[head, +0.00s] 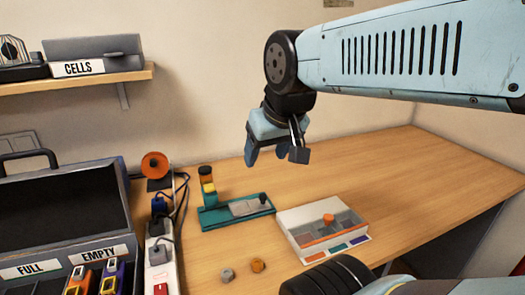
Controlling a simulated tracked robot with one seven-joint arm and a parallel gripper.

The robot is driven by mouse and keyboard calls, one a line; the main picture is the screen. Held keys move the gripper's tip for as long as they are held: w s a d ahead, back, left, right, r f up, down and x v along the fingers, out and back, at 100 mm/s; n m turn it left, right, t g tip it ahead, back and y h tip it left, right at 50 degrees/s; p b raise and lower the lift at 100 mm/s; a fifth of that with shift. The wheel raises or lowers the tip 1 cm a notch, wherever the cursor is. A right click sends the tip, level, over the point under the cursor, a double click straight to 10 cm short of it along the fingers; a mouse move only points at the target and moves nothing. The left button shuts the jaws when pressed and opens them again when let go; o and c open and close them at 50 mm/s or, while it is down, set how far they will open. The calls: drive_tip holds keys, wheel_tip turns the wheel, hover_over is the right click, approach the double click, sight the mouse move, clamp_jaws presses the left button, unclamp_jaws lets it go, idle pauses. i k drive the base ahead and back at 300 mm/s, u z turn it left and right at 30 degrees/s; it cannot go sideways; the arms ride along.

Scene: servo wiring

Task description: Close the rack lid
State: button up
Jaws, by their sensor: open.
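A dark grey case (128,262) stands at the lower left, with its lid (60,205) raised and a handle on top. Its front part carries white FULL and EMPTY labels and holds several orange, yellow and purple pieces; the picture's edges cut it off. I take this for the rack, though no label says so. My gripper (277,157) hangs in the air above the middle of the table, fingers down, open and empty. It is well to the right of the case and touches nothing.
A power strip (160,245) with plugs and cables runs beside the case. A teal fixture (215,216) and a white compartment tray (290,245) lie on the table (400,175). Two small knobs (257,265) sit in front. A shelf (110,82) bears a CELLS box (95,50).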

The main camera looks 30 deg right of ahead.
sight(56, 206)
drive_tip(key=u, duration=1.55)
drive_tip(key=k, duration=1.15)
drive_tip(key=u, duration=0.35)
drive_tip(key=i, duration=1.6)
drive_tip(key=z, duration=0.55)
